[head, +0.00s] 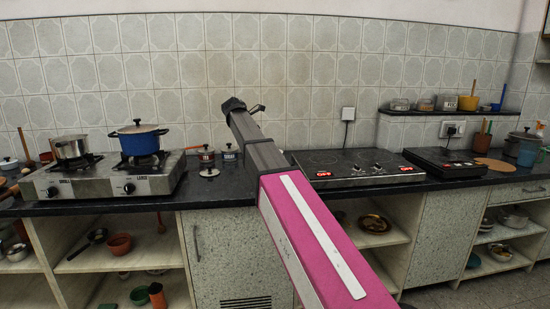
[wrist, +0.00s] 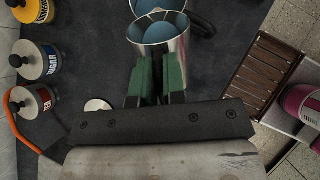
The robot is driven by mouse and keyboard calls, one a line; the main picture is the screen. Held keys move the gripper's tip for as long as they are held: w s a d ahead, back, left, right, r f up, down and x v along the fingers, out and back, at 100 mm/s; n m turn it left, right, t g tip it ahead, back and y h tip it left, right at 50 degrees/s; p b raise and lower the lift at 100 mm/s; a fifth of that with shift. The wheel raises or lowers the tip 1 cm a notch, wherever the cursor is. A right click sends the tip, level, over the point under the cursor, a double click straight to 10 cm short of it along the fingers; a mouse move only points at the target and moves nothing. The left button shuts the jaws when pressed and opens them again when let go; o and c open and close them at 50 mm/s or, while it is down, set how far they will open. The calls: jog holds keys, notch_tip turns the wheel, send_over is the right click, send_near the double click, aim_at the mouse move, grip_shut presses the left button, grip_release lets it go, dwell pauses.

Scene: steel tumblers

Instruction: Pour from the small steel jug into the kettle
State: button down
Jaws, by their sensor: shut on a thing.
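In the wrist view my gripper (wrist: 160,62) has its green fingers closed on the small steel jug (wrist: 178,45). The jug's round mouth faces the camera and its inside looks blue. A second steel vessel (wrist: 138,5) is cut off by the top edge, just beyond the jug, and also looks blue inside. A dark curved part (wrist: 207,20) shows beside it. I cannot tell for sure whether this vessel is the kettle, or whether the two touch. In the head view my arm hides the gripper and the jug.
Labelled jars, one marked sugar (wrist: 38,62), stand left in the wrist view, near a small lid (wrist: 98,104). A brown slatted rack (wrist: 262,75) lies right. In the head view a gas stove (head: 100,180) with pots stands left and a black cooktop (head: 350,165) right.

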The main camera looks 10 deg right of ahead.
jog(key=shift+w+d+r+g+y+p, duration=0.25)
jog(key=shift+d+r+g+y+p, duration=0.15)
jog(key=shift+r+y+p, duration=0.15)
jog(key=shift+w+d+r+y, duration=0.1)
jog(key=shift+d+y, duration=0.05)
jog(key=shift+y, duration=0.1)
jog(key=shift+w+d+r+g+y, duration=0.2)
jog(key=shift+d+r+g+y, duration=0.05)
jog(key=shift+d+g+y, duration=0.15)
